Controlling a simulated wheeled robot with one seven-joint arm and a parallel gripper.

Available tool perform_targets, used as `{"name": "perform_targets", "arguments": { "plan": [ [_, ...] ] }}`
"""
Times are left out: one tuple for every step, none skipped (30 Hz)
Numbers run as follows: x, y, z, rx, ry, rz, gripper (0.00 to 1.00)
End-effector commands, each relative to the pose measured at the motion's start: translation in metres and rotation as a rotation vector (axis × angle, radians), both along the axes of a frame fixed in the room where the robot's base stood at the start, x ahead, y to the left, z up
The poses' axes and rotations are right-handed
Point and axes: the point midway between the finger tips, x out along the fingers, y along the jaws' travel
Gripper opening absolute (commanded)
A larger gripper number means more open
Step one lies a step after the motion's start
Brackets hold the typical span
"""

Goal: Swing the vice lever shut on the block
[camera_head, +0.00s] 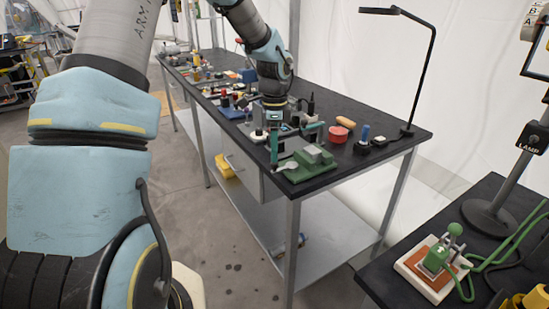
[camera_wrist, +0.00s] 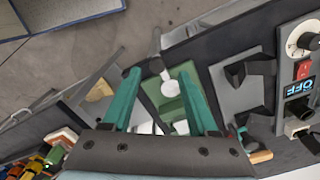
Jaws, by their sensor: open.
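The vice (camera_head: 308,172) is a green fixture near the front corner of the long dark bench. A grey block (camera_head: 318,154) sits on it. A pale rounded lever end (camera_head: 287,166) lies at its left side. In the wrist view, the green vice (camera_wrist: 186,92) shows between my fingers, with a pale lever (camera_wrist: 168,86) with round parts running toward the bench edge. My gripper (camera_wrist: 160,74) is open, with teal fingers spread above the vice and lever. No contact with the lever can be made out. The palm hides part of the vice.
A red round container (camera_head: 338,134), a blue-topped item (camera_head: 365,133) and a lamp (camera_head: 408,130) stand to the vice's right. Several small items lie farther back. In the wrist view, a panel with a red switch (camera_wrist: 303,69) is at the right.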

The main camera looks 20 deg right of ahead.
Motion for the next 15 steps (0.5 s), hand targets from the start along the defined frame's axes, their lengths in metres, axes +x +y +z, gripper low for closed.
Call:
{"name": "perform_targets", "arguments": {
  "plan": [
    [0.002, 0.000, 0.010, -0.003, -0.005, 0.003, 0.59],
    [0.002, 0.000, 0.016, -0.004, -0.006, 0.003, 0.59],
    [0.001, 0.000, 0.024, -0.004, -0.006, 0.001, 0.59],
    [0.002, 0.000, 0.030, -0.004, -0.006, 0.002, 0.59],
    [0.002, 0.000, 0.036, -0.003, -0.005, 0.003, 0.59],
    [0.001, 0.000, 0.043, -0.003, -0.005, 0.003, 0.59],
    [0.001, 0.000, 0.048, -0.003, -0.005, 0.002, 0.59],
    [0.002, 0.000, 0.053, -0.003, -0.005, 0.001, 0.59],
    [0.001, 0.000, 0.058, -0.002, -0.005, 0.001, 0.59],
    [0.001, 0.000, 0.062, -0.002, -0.004, 0.002, 0.59],
    [0.001, 0.000, 0.065, -0.002, -0.003, 0.002, 0.59],
    [0.001, 0.000, 0.069, -0.002, -0.003, 0.002, 0.59],
    [0.001, 0.000, 0.071, -0.002, -0.004, 0.002, 0.59],
    [0.001, 0.000, 0.072, -0.002, -0.004, 0.002, 0.59],
    [0.001, 0.000, 0.074, -0.002, -0.003, 0.001, 0.59]
  ]
}}
